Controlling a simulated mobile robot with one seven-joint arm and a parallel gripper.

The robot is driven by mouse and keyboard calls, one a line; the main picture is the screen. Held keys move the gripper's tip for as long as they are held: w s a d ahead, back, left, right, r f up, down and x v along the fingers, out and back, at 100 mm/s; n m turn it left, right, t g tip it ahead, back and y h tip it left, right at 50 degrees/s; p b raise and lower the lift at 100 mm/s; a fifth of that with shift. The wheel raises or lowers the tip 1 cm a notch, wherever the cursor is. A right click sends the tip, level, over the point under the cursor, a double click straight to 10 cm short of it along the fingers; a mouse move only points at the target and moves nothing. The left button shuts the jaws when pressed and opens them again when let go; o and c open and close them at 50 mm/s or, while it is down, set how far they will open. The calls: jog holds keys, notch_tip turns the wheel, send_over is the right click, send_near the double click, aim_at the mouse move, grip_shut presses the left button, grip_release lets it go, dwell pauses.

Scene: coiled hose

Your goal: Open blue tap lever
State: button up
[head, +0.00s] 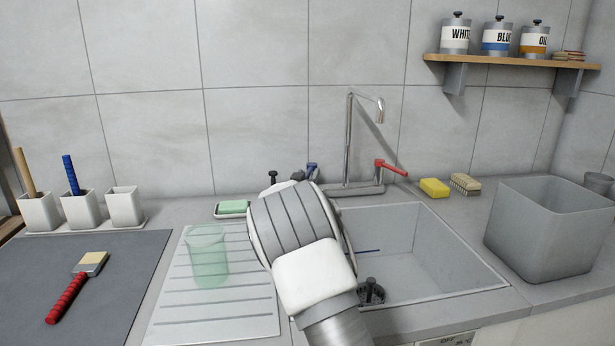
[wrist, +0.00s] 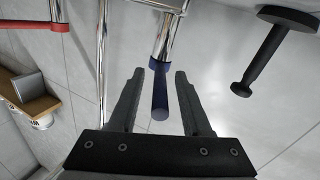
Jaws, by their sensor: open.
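The blue tap lever (wrist: 160,98) lies between the two black fingers of my gripper (wrist: 160,73) in the wrist view. Its blue end reaches past the fingertips into the gap, with a space on each side. The jaws are open and I see no contact. The lever joins a chrome stem of the tap. In the head view a small blue part of the lever (head: 312,170) shows just behind my wrist, left of the chrome tap spout (head: 349,140). My wrist hides the fingers there. The red lever (head: 391,167) sits on the tap's right side.
A black knob-ended fitting (wrist: 262,62) stands right of the fingers in the wrist view. The sink (head: 425,255) is in front of the tap. Green soap (head: 233,207) and a translucent green cup (head: 208,258) are left of my arm. A yellow sponge (head: 435,187) lies right.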

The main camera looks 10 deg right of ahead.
grip_shut()
dwell(1.4)
